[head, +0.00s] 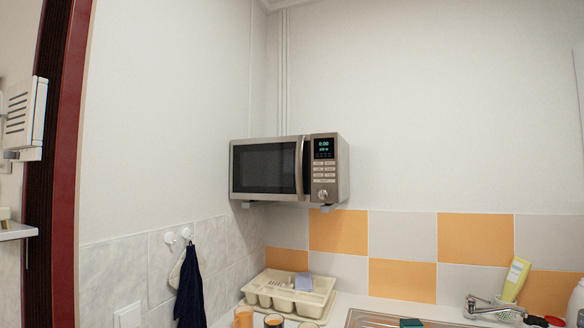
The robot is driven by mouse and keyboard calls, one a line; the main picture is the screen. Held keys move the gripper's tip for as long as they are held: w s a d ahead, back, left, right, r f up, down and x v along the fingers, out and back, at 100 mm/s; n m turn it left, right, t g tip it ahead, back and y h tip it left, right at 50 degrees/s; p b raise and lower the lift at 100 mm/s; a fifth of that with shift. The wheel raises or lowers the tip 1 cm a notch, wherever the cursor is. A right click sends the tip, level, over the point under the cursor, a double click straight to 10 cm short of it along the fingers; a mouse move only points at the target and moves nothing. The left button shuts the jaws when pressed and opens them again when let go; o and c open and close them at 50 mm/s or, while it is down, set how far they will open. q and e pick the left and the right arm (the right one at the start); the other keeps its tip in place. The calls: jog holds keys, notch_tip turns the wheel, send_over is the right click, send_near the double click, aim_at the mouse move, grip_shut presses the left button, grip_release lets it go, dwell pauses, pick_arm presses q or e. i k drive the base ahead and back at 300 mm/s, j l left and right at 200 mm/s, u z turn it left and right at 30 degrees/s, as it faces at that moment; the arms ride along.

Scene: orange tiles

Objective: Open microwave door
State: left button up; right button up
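A silver microwave (343,172) is mounted on the wall in the corner, above the counter, in the head view. Its dark-windowed door (264,168) is closed. A vertical handle (304,165) runs along the door's right edge. The control panel (324,168) with a lit display and a round knob is to the right of the handle. Neither of my grippers is in view.
Below, the white counter (338,309) holds a cream cutlery tray (262,299), several cups, and a sink (372,318) with a faucet (490,306). A dark towel (189,287) hangs on the left wall. The space before the microwave looks clear.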

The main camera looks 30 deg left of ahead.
aim_at(301, 192)
jog(key=i+l+u, duration=0.15)
jog(key=i+u, duration=0.2)
jog(key=i+l+u, duration=0.3)
jog(key=i, duration=0.15)
jog(key=i+l+u, duration=0.35)
